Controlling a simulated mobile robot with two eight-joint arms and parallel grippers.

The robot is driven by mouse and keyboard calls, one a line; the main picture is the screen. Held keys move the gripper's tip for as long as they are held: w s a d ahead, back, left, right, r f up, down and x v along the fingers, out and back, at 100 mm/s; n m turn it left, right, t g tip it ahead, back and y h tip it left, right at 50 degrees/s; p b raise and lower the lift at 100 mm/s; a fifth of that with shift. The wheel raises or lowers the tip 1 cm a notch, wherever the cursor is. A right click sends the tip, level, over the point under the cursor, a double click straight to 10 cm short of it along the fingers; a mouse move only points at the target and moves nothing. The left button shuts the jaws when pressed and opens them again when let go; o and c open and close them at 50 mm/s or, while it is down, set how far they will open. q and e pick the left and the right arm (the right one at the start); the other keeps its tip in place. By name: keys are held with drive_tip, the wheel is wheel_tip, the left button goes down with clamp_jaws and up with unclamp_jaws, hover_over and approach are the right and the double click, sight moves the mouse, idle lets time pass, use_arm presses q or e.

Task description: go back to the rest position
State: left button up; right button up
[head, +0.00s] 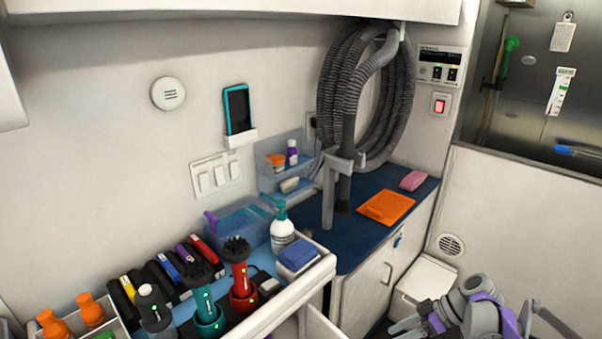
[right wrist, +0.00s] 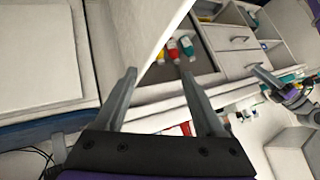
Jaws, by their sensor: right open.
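My right gripper (head: 416,324) is at the bottom right of the head view, in front of the lower white cabinet. Its fingers are apart with nothing between them. In the right wrist view the two grey fingers (right wrist: 158,76) stand apart and empty. My left gripper does not show in the head view.
A blue counter (head: 370,238) holds an orange folded cloth (head: 386,207) and pink item (head: 413,181). A coiled grey hose (head: 340,105) hangs above. Clippers, bottles and a white pump bottle (head: 282,234) crowd the lower left. An open drawer (right wrist: 190,70) holds small bottles.

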use_arm(q)
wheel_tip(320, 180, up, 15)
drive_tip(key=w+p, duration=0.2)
drive_tip(key=p, duration=1)
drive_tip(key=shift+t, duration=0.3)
use_arm(e)
drive_tip(key=s+a+r+m+t+h, duration=0.2)
drive_tip(key=s+r+m+h, duration=0.2)
drive_tip(key=s+r, duration=0.3)
drive_tip(key=s+a+r+m+t+h, duration=0.2)
drive_tip(key=s+r+m+h, duration=0.3)
drive_tip(key=s, duration=1)
drive_tip(key=shift+s+a+r+m+t, duration=0.3)
drive_tip(key=shift+s+a+r+m, duration=0.1)
drive_tip(key=shift+a+r+m, duration=0.5)
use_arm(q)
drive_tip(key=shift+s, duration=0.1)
use_arm(e)
drive_tip(key=shift+d, duration=0.1)
drive_tip(key=shift+c, duration=0.3)
drive_tip(key=shift+c, duration=1.2)
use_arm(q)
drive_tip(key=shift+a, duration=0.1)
use_arm(e)
drive_tip(key=shift+c, duration=0.2)
